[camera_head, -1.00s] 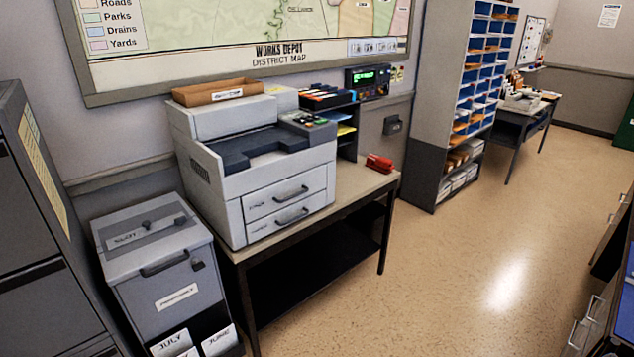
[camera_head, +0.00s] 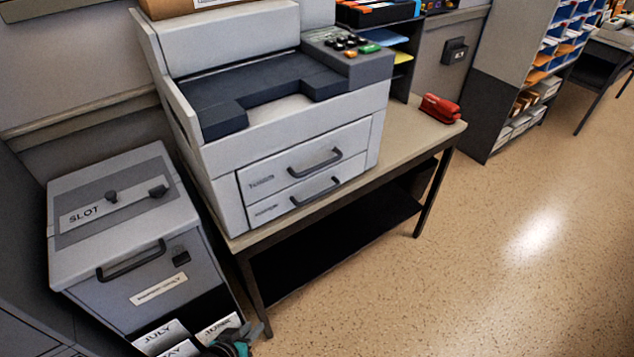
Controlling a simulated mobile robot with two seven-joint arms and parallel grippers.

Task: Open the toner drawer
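The grey printer (camera_head: 270,100) stands on a table. Its front has two drawers, one above the other, both closed flush. The upper drawer (camera_head: 290,172), whose small label seems to read toner, has a dark bar handle (camera_head: 315,163). The lower drawer (camera_head: 290,204) has a similar handle (camera_head: 316,193). My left gripper (camera_head: 240,338) just shows at the bottom edge, in front of the month-labelled cards, well below and left of the drawers and apart from them. Most of it is cut off, so its opening cannot be made out. My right gripper is out of view.
A grey slot box (camera_head: 125,235) with a handle and padlock stands left of the table (camera_head: 415,150). A red stapler (camera_head: 440,108) lies on the table's right end. The floor (camera_head: 400,290) in front is clear.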

